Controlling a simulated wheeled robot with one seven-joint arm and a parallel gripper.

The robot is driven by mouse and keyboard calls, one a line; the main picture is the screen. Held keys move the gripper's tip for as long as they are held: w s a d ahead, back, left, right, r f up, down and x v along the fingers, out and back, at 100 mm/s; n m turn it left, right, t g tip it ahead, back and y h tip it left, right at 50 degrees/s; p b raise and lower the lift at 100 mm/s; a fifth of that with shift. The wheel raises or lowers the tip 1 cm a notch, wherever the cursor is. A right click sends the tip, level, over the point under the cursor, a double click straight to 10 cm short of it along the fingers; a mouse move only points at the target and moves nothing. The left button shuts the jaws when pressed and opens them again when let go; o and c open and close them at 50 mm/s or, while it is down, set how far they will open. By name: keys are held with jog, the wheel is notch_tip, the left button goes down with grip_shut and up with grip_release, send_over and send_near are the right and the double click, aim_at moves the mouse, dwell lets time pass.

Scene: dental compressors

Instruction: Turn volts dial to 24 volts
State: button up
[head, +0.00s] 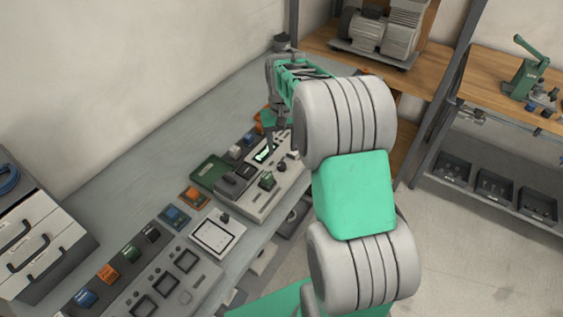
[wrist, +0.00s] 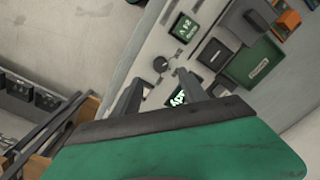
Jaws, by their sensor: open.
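A dark round dial (head: 281,166) sits on the light grey control panel (head: 254,203) on the bench. It also shows in the wrist view (wrist: 161,64), just beyond and between my fingertips. I cannot read its label or setting. My gripper (head: 271,143) is open and empty above the panel, pointing down at it. In the wrist view its two dark fingers (wrist: 160,77) stand apart, with the dial past their tips; I see no contact. A lit display (head: 263,153) is beside the dial and shows partly hidden between the fingers in the wrist view (wrist: 178,98).
A green box (head: 208,170) and orange and blue units line the bench. A drawer cabinet (head: 38,240) stands left. Shelving (head: 438,115) stands right.

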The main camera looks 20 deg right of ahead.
aim_at(282, 164)
notch_tip(282, 164, down, 8)
jog(key=shift+r+p, duration=0.2)
jog(key=shift+p, duration=0.7)
grip_shut()
